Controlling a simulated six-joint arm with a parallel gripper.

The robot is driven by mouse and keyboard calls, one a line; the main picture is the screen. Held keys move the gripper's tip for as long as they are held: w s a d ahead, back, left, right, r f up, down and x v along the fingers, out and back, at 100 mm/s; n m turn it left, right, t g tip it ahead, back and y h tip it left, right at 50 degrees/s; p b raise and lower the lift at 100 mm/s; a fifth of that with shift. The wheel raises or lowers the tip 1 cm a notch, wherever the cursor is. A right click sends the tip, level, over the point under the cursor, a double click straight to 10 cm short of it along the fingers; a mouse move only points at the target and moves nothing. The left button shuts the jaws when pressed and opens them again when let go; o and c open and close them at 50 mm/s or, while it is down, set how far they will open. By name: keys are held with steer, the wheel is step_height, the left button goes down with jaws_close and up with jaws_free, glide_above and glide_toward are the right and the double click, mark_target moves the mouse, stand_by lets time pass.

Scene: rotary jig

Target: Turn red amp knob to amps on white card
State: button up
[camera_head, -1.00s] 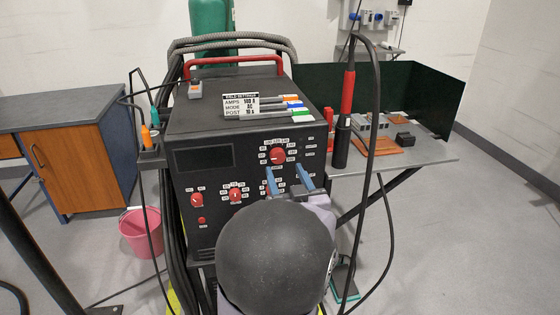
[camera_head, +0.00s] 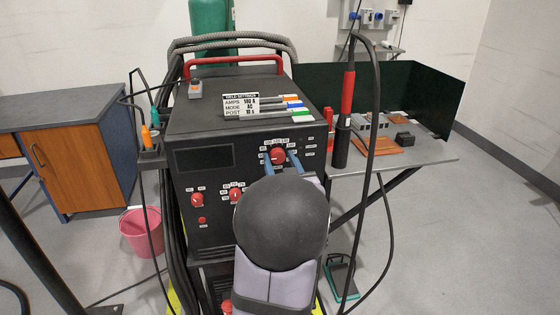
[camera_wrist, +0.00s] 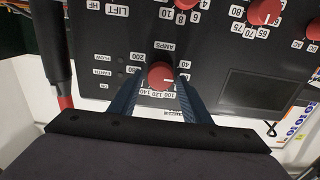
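The red amps knob (camera_head: 278,154) sits on the upper right of the black welder's front panel. It also shows in the wrist view (camera_wrist: 160,74), with AMPS and numbers printed around it; that picture is upside down. My gripper (camera_head: 281,161) is open, its two blue fingers on either side of the knob. In the wrist view a narrow gap seems to show beside the knob; contact is not clear.
Other red knobs (camera_head: 197,200) (camera_head: 235,195) sit lower left on the panel.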

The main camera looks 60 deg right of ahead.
steer(key=c, duration=0.7)
steer(key=shift+m, duration=0.4)
steer(key=m+p, duration=0.3)
steer(key=m, duration=0.1)
steer(key=shift+s+r+m, duration=0.1)
steer(key=shift+m, duration=0.2)
steer(key=m+p, duration=0.3)
steer(key=m, duration=0.3)
steer(key=shift+d, duration=0.15)
steer(key=m+p, duration=0.1)
steer(key=m, duration=0.2)
steer(key=m+p, duration=0.2)
steer(key=m, duration=0.1)
steer(key=shift+s+f+m, duration=0.1)
steer(key=shift+f+m, duration=0.1)
steer(key=shift+m, duration=0.2)
steer(key=m+p, duration=0.2)
steer(key=m, duration=0.3)
steer(key=shift+f, duration=0.2)
steer(key=shift+m+p, duration=0.3)
steer(key=shift+m, duration=0.1)
